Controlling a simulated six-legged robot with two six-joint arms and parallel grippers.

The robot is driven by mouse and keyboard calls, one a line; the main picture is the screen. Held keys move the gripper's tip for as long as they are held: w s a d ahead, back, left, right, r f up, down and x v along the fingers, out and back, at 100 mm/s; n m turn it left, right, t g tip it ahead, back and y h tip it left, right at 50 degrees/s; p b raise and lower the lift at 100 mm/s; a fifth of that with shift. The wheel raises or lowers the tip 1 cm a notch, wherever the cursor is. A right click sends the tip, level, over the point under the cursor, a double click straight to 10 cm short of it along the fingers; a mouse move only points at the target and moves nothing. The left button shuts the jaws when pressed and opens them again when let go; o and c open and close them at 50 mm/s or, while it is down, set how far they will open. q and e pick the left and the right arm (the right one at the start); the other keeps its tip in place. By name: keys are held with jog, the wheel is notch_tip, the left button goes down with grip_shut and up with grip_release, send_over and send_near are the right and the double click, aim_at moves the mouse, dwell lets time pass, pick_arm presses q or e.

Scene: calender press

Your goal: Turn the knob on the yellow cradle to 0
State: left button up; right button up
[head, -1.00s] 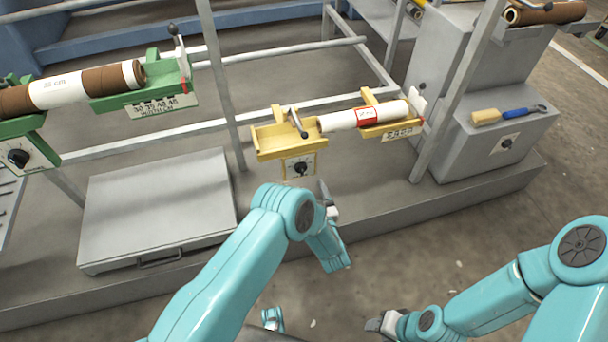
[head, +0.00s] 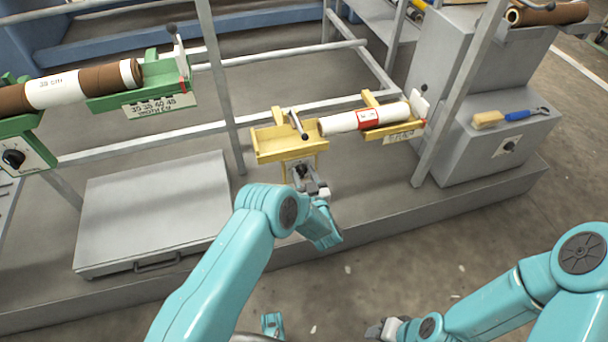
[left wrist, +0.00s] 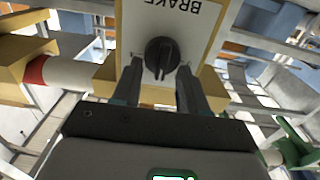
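The yellow cradle (head: 275,148) stands on the frame in the middle of the head view and bears a white roll (head: 345,122) with a red band. Its black knob (left wrist: 161,57) sits on a white plate marked BRAKE (left wrist: 185,20) in the left wrist view. My left gripper (left wrist: 160,85) is open, with one finger on each side below the knob. A gap shows between fingers and knob. In the head view the left gripper (head: 310,182) partly covers the knob plate. Any scale numbers around the knob cannot be read. My right gripper (head: 383,328) is low at the bottom, its fingers unclear.
A green cradle (head: 140,90) with a brown roll (head: 100,80) and its own knob (head: 14,158) stands at the left. A grey box (head: 505,140) with a brush (head: 508,117) is at the right. Grey posts (head: 222,90) rise beside the yellow cradle.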

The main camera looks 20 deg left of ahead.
pick_arm(q)
jog(key=shift+n, duration=0.4)
jog(key=n, duration=0.1)
jog(key=n+b, duration=0.1)
jog(key=shift+s+a+f+n+b, duration=0.2)
jog(key=shift+n+b, duration=0.1)
jog(key=shift+n, duration=0.1)
jog(key=n+b, duration=0.1)
jog(key=n, duration=0.2)
jog(key=shift+a+f+n+b, duration=0.1)
jog(key=shift+n+b, duration=0.2)
jog(key=shift+n, duration=0.1)
jog(key=n+b, duration=0.1)
jog(key=n, duration=0.2)
jog(key=n+b, duration=0.1)
jog(key=n, duration=0.1)
jog(key=shift+s+a+f+b, duration=0.15)
jog(key=shift+f+b, duration=0.1)
jog(key=shift+b, duration=0.05)
jog(key=shift+f+n+b, duration=0.1)
jog(key=shift+n+b, duration=0.75)
jog(key=shift+n, duration=0.85)
jog(key=o, duration=1.1)
jog(key=shift+a, duration=0.1)
jog(key=shift+c, duration=0.2)
jog(key=shift+s, duration=0.1)
